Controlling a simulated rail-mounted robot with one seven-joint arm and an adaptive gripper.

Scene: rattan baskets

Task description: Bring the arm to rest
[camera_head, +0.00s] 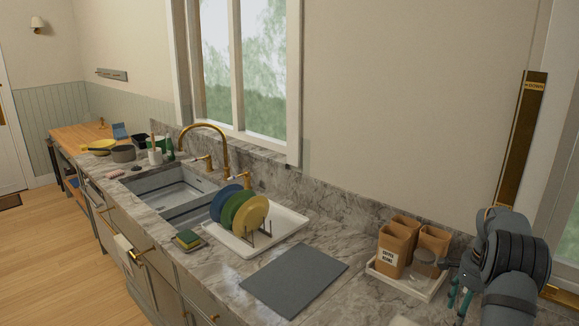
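My arm enters at the lower right in the head view, folded over the right end of the counter. My gripper (459,298) hangs low at the arm's left side, beside the white tray with the tan boxes. Two teal finger parts show, small and partly in front of the counter. Nothing is clearly seen between them, but I cannot tell how far apart they are.
Further left are a plate rack (257,238), a sponge (188,239) and a sink (172,188).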

